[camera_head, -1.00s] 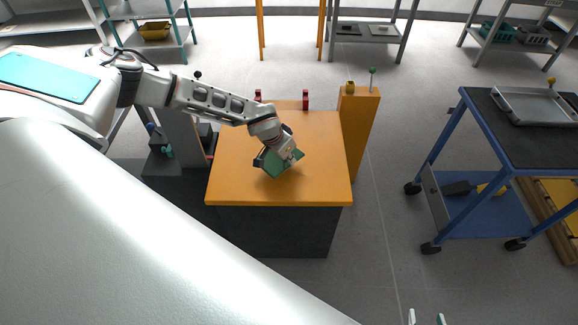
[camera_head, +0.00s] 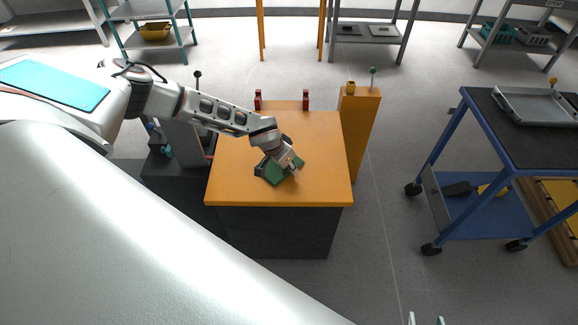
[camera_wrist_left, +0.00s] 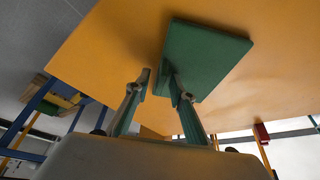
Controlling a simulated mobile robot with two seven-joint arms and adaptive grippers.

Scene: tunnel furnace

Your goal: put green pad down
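The green pad (camera_head: 283,172) is low over the orange top of the table (camera_head: 235,180), close to flat; I cannot tell whether it touches. My left gripper (camera_head: 292,166) is at the pad's right side.
Two red pieces (camera_head: 305,100) stand at the table's back edge. A taller orange stand (camera_head: 360,125) with small knobs adjoins on the right. A blue cart (camera_head: 455,130) with a metal tray (camera_head: 535,106) stands farther right. The table's front is clear.

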